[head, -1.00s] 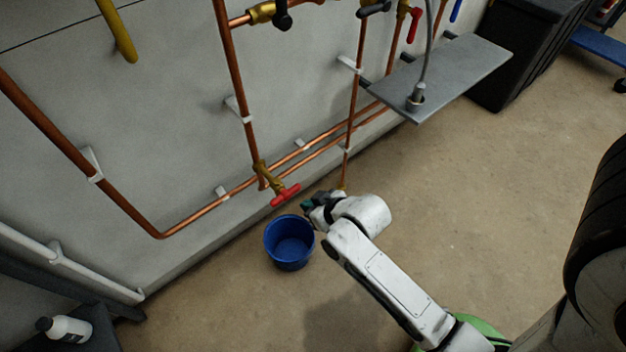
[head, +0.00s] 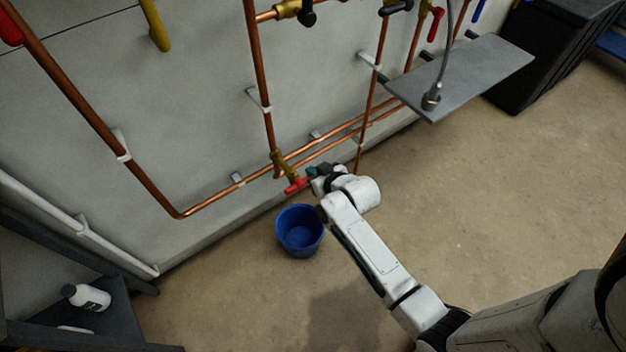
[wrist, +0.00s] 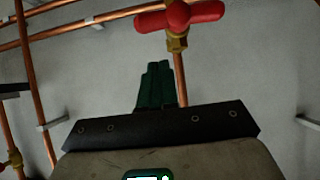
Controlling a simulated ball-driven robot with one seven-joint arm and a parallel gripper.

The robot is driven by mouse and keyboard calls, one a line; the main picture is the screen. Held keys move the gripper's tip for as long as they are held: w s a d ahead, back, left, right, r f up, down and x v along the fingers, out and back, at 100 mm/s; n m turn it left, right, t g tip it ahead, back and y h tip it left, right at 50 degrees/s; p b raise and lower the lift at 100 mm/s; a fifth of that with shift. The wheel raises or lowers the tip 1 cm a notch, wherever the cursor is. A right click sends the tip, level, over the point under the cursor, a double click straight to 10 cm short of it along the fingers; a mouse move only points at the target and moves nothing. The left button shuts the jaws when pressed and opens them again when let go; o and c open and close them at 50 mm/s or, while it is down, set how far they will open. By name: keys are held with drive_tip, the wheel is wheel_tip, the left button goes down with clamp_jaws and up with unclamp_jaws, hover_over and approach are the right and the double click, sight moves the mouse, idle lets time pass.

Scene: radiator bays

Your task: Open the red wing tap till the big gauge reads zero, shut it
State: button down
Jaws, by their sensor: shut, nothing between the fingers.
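The red wing tap (head: 296,186) is on a brass fitting at the foot of a vertical copper pipe, low on the wall. It shows large at the top of the wrist view (wrist: 180,16). My gripper (head: 312,172) is beside the tap, on its right in the head view. In the wrist view the green fingers (wrist: 155,85) are together and empty, just below and left of the tap, with a visible gap to it. The big gauge cannot be seen in these frames.
A blue bucket (head: 300,230) stands on the floor below the tap. A grey shelf (head: 470,75) sticks out at upper right. A dark bench with a white bottle (head: 87,297) is at lower left. Floor to the right is clear.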

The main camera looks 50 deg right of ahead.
sight(300, 185)
drive_tip(key=shift+w+d+f, duration=0.1)
drive_tip(key=shift+w+f, duration=0.05)
drive_tip(key=shift+f, duration=0.8)
drive_tip(key=shift+w+f, duration=0.1)
drive_tip(key=shift+f, duration=0.8)
drive_tip(key=shift+b, duration=0.4)
drive_tip(key=shift+d+b, duration=0.1)
drive_tip(key=shift+b, duration=0.2)
